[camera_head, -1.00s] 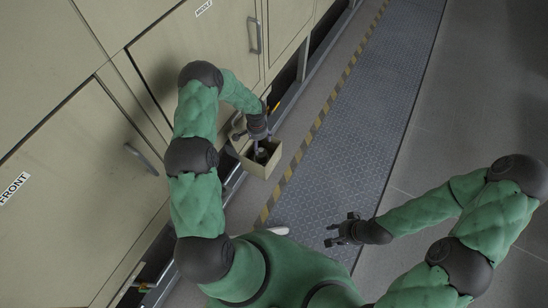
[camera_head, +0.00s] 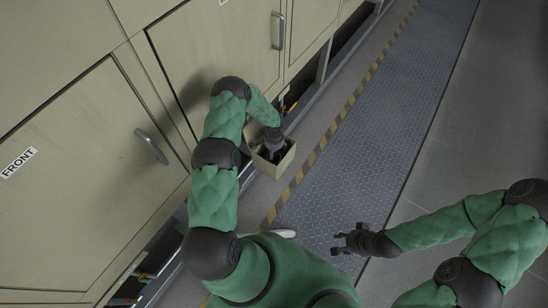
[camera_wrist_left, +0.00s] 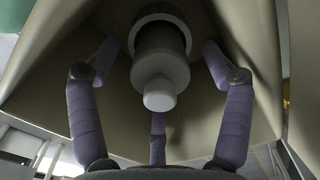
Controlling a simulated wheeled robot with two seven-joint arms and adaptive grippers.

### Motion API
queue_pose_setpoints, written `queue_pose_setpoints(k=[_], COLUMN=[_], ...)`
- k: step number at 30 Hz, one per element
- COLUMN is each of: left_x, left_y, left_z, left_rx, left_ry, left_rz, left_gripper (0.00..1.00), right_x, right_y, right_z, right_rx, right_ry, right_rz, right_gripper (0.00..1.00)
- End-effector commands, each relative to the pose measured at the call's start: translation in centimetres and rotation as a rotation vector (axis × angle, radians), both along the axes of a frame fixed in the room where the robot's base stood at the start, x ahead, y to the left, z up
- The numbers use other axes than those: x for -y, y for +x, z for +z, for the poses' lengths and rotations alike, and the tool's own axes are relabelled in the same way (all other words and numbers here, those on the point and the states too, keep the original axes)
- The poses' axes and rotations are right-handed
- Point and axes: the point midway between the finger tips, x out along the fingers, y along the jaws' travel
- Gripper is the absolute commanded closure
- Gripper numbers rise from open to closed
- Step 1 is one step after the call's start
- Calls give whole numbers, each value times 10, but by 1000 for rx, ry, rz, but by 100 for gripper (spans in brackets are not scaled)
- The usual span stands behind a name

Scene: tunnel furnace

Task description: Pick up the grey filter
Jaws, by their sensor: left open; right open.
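The grey filter (camera_wrist_left: 160,72) has a dark band and a pale knob, and it stands inside a beige open box (camera_head: 284,164). My left gripper (camera_head: 272,152) is down at the mouth of this box and hides the filter in the head view. In the left wrist view its purple fingers (camera_wrist_left: 160,62) are open on either side of the filter, with gaps to it, and a third finger is below the knob. My right gripper (camera_head: 340,243) is open and empty above the walkway, far from the box.
Beige cabinet doors with handles (camera_head: 152,146) line the left. The box is at the cabinet's lower edge, close to a yellow-black striped line (camera_head: 325,141). A grey textured walkway (camera_head: 385,120) lies clear to the right.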

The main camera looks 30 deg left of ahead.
Motion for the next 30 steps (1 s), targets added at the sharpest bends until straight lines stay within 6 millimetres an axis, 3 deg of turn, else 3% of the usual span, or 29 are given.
queue_pose_setpoints(k=[7, 14, 25, 30], left_x=[0, 0, 0, -1], left_y=[0, 0, 0, 1], left_z=[-1, -1, 1, 22], left_rx=[0, 0, 0, 1], left_ry=[0, 0, 0, 1], left_rz=[0, 0, 1, 1], left_gripper=[20, 85, 85, 85], right_x=[0, 0, 0, 0], right_y=[0, 0, 0, 0], right_z=[0, 0, 1, 7], right_rx=[0, 0, 0, 0], right_ry=[0, 0, 0, 0], right_rz=[0, 0, 0, 0], right_gripper=[59, 59, 59, 59])
